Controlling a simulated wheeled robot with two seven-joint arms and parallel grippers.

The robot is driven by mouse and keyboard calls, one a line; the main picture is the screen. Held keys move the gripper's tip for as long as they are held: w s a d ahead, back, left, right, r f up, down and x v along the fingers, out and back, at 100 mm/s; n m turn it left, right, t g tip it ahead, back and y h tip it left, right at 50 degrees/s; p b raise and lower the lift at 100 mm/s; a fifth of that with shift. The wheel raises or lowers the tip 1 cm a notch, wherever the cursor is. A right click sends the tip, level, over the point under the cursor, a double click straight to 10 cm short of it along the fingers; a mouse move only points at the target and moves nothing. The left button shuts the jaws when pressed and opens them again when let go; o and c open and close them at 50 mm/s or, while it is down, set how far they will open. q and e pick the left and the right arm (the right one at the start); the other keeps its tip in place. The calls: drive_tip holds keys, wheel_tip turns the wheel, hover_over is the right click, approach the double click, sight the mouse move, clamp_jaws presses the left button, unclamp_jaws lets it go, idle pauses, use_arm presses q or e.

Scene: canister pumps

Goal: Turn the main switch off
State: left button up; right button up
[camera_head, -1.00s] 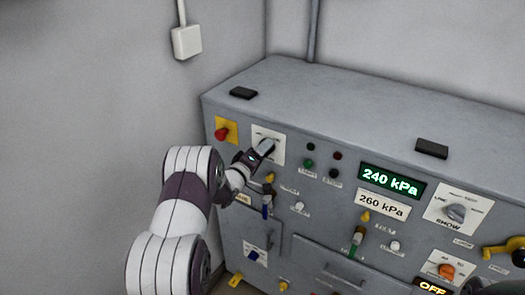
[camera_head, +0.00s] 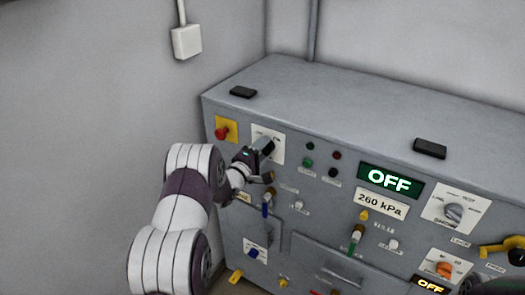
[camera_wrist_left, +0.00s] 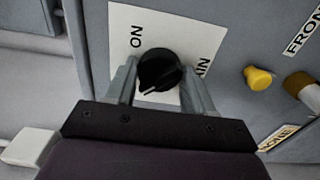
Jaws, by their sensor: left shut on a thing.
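The main switch is a black round knob (camera_wrist_left: 160,68) on a white plate (camera_wrist_left: 205,40) marked ON; part of the word MAIN shows beside it. In the head view the plate (camera_head: 278,136) sits at the panel's upper left. My left gripper (camera_head: 264,147) is shut on the knob. In the wrist view its two fingers (camera_wrist_left: 160,82) stand on either side of the knob. A thin white line on the knob points to the lower left of that view. An OFF mark on the plate is not visible. My right gripper cannot be made out.
The green display (camera_head: 389,180) reads OFF. A red button on a yellow plate (camera_head: 226,130) is left of the switch. Small green and red lamps (camera_head: 310,147) are on its right. A yellow knob (camera_wrist_left: 258,78) is close by in the wrist view.

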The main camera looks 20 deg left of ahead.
use_arm(q)
drive_tip(key=o, duration=1)
drive_tip(key=shift+o, duration=0.2)
drive_tip(key=shift+s, duration=0.1)
drive_tip(key=s+a+b, duration=0.1)
drive_tip(key=s+b, duration=0.1)
drive_tip(key=s, duration=1)
drive_tip(key=shift+s+a, duration=0.2)
drive_tip(key=shift+a, duration=0.2)
